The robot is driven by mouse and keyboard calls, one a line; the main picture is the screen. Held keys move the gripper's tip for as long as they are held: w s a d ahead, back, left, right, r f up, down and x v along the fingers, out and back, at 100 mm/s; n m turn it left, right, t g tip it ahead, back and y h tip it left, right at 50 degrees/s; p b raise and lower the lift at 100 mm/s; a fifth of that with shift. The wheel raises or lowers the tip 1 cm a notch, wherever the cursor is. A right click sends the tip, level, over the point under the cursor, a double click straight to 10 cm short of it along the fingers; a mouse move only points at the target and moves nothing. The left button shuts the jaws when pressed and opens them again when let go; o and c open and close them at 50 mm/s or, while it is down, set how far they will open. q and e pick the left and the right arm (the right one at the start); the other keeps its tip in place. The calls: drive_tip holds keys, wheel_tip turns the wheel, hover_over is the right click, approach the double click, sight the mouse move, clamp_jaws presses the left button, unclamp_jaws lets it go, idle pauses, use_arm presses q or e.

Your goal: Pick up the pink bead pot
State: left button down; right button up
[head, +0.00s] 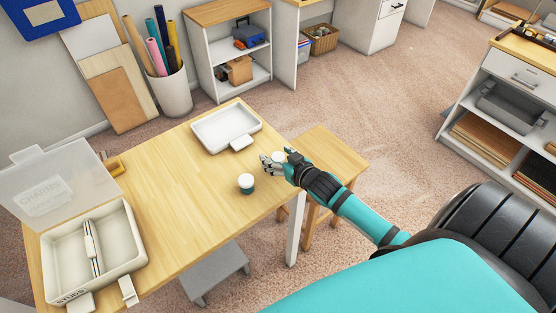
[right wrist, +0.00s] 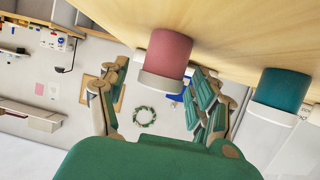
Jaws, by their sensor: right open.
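The pink bead pot (right wrist: 168,55) has a pale lid and shows in the right wrist view, on the wooden tabletop and between the spread fingers. My right gripper (right wrist: 155,100) is open around it, with a gap visible on at least one side. In the head view my right gripper (head: 270,163) is at the table's right edge and mostly hides the pink pot. A teal pot with a white lid (head: 246,184) stands beside the gripper, and it also shows in the right wrist view (right wrist: 283,88). My left gripper is not in view.
A shallow white tray (head: 203,138) lies at the back of the table (head: 175,190). An open white case (head: 127,248) with a raised clear lid stands at the left. A wooden stool (head: 335,155) is beside the table. The table's middle is clear.

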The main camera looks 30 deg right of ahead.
drive_tip(key=c, duration=1.1)
drive_tip(key=shift+r, duration=0.1)
drive_tip(key=shift+c, duration=0.2)
